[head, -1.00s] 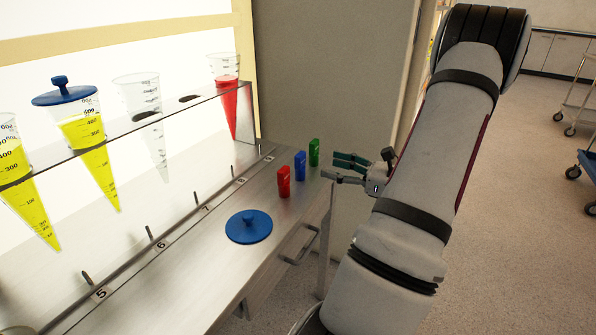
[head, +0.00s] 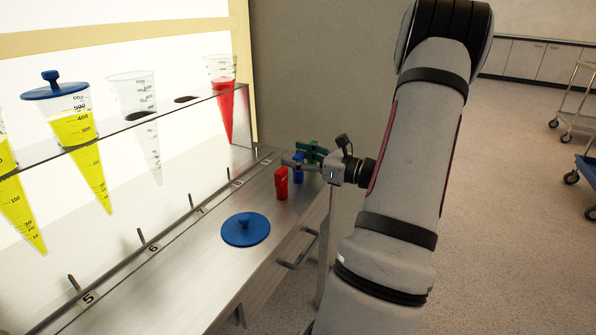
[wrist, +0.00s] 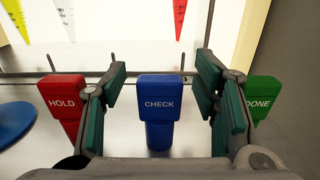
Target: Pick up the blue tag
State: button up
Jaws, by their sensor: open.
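The blue tag (wrist: 159,108), marked CHECK, stands upright on the steel counter in the middle of the wrist view. In the head view the blue tag (head: 298,168) is partly hidden by my gripper (head: 308,157). My gripper (wrist: 160,95) is open, with one green-padded finger on each side of the blue tag and a visible gap on both sides. The red tag (wrist: 64,100), marked HOLD, stands left of the left finger. The green tag (wrist: 262,100), marked DONE, stands right of the right finger and is partly covered by it.
A blue lid (head: 246,229) lies on the counter (head: 190,275) in front of the tags. A clear rack shelf (head: 150,115) holds cones, including a red-filled one (head: 225,110), behind them. The red and green tags stand close beside my fingers.

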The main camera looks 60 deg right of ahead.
jog(key=c, duration=1.2)
jog(key=shift+o, duration=0.2)
jog(key=shift+r, duration=0.1)
